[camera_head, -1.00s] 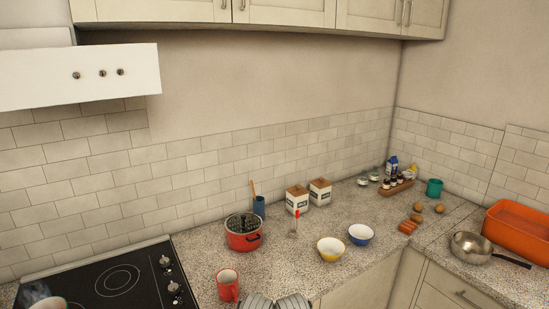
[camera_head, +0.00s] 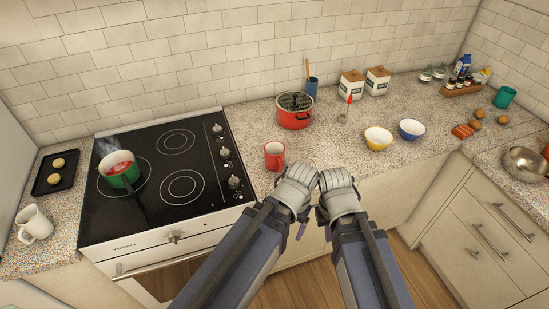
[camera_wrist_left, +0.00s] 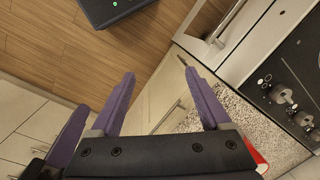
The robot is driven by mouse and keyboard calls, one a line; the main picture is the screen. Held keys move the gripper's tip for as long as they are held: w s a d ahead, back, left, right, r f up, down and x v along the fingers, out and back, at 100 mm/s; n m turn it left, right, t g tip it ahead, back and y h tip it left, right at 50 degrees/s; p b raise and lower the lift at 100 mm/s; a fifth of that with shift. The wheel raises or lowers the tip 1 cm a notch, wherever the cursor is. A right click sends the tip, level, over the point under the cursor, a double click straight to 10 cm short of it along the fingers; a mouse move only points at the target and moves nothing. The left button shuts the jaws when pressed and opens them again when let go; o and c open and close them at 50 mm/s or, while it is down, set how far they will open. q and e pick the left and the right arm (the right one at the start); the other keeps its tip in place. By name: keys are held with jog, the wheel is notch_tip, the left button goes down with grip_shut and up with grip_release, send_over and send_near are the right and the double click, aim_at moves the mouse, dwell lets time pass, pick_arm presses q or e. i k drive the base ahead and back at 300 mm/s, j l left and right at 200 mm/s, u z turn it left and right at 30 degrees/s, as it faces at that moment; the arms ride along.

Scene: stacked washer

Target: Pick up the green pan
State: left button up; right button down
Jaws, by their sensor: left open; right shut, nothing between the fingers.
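The green pan (camera_head: 122,180) sits on the left part of the black cooktop in the head view. My left gripper (camera_head: 301,231) is in front of the counter, well to the right of the pan. In the left wrist view its two purple fingers (camera_wrist_left: 157,70) are apart with nothing between them. My right gripper (camera_head: 328,234) is just beside it, shut and empty, mostly hidden by its wrist. The pan is not in the left wrist view.
The cooktop (camera_head: 205,200) has knobs along its right side. A red mug (camera_head: 274,156) and a red pot (camera_head: 294,117) stand right of it. A white mug (camera_head: 35,224) and a black tray of cookies (camera_head: 44,183) are at the left. Bowls stand farther right.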

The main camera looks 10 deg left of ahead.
aim_at(125, 178)
jog(key=u, duration=1.75)
jog(key=j+u, duration=0.45)
jog(key=j, duration=0.65)
jog(key=k, duration=0.05)
